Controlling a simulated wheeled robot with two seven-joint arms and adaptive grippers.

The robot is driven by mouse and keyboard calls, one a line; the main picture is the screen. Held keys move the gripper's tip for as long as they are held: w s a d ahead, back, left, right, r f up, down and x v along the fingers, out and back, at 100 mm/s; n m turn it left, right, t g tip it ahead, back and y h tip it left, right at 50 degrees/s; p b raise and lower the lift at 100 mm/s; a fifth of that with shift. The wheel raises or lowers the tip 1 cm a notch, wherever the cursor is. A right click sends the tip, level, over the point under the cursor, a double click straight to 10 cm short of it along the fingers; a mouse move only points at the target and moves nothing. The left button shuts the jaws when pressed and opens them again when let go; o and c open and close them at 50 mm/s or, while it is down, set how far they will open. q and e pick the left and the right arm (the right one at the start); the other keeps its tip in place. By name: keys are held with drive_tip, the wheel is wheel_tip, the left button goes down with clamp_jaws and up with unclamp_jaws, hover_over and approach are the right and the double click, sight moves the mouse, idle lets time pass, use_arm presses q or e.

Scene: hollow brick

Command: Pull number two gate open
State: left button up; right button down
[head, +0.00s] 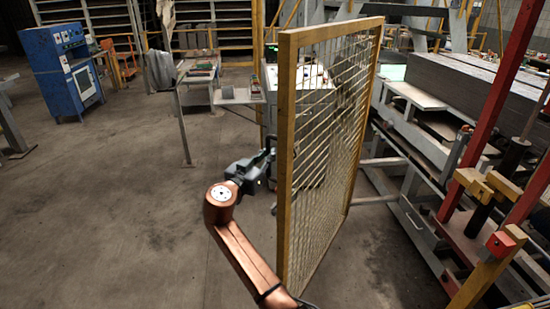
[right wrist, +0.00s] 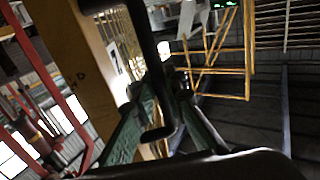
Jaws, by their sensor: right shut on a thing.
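The gate (head: 287,150) is a yellow frame with wire mesh, standing upright and turned at an angle, its near post facing me in the head view. A dark handle (head: 271,146) sticks out from the left side of that post. My right gripper (head: 264,160) is at the handle and shut on it; the fingertips are partly hidden there. In the right wrist view the dark handle bar (right wrist: 150,60) runs down between the greenish fingers of my right gripper (right wrist: 157,92), beside the yellow post (right wrist: 68,50). My left gripper is not in view.
A machine with red posts (head: 490,110) and stacked grey slabs (head: 460,85) stands right of the gate. A thin-legged stand (head: 183,125) is left of it, and a blue cabinet (head: 62,70) is farther back. The concrete floor (head: 110,220) at left is clear.

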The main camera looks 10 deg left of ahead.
drive_tip(key=shift+a, duration=0.15)
drive_tip(key=c, duration=2)
unclamp_jaws()
drive_tip(key=v, duration=1.2)
drive_tip(key=shift+w, duration=0.1)
drive_tip(key=shift+c, duration=0.4)
